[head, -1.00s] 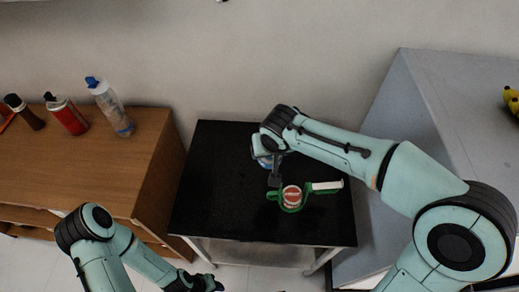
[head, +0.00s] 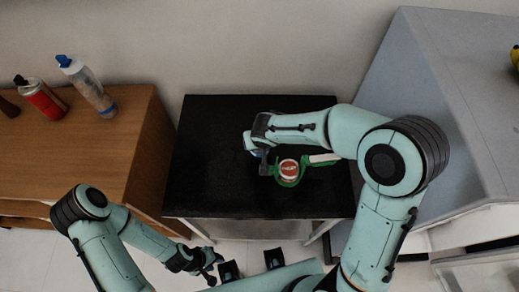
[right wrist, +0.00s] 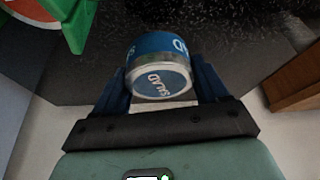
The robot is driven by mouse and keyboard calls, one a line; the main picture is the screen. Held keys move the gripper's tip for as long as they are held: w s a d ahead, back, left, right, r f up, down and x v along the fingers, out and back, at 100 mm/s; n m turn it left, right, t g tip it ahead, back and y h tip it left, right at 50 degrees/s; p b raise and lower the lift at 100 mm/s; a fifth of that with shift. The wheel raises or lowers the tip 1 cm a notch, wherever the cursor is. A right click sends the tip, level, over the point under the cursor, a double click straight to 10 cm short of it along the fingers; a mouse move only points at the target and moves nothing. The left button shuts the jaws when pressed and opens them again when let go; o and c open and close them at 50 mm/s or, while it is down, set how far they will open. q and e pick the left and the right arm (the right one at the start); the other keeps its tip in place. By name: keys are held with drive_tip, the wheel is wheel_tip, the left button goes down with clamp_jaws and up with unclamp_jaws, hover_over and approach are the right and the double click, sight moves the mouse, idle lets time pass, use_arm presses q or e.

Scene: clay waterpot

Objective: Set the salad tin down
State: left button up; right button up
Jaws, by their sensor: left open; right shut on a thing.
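The salad tin (right wrist: 158,78) is a small blue can with a silver rim and a "SALAD" label. My right gripper (right wrist: 157,88) is shut on it, with one dark finger on each side. In the head view the tin (head: 249,141) is a small blue patch, mostly hidden by my right gripper (head: 259,157) at the black tabletop (head: 215,185). I cannot tell whether the tin touches the surface. My left gripper (head: 208,266) is open and empty, low in front of the table.
A green holder with a round red-and-white piece (head: 289,170) lies just right of the tin. A brown cabinet (head: 90,150) with a red bottle (head: 42,98) and clear bottle (head: 88,88) stands left. A grey counter (head: 455,90) stands right. The tabletop's left part is clear.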

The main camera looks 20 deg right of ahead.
drive_tip(key=shift+f+b, duration=0.5)
drive_tip(key=shift+f, duration=1.8)
drive_tip(key=shift+w, duration=0.1)
drive_tip(key=shift+f, duration=0.25)
drive_tip(key=o, duration=1.2)
drive_tip(key=shift+r, duration=0.1)
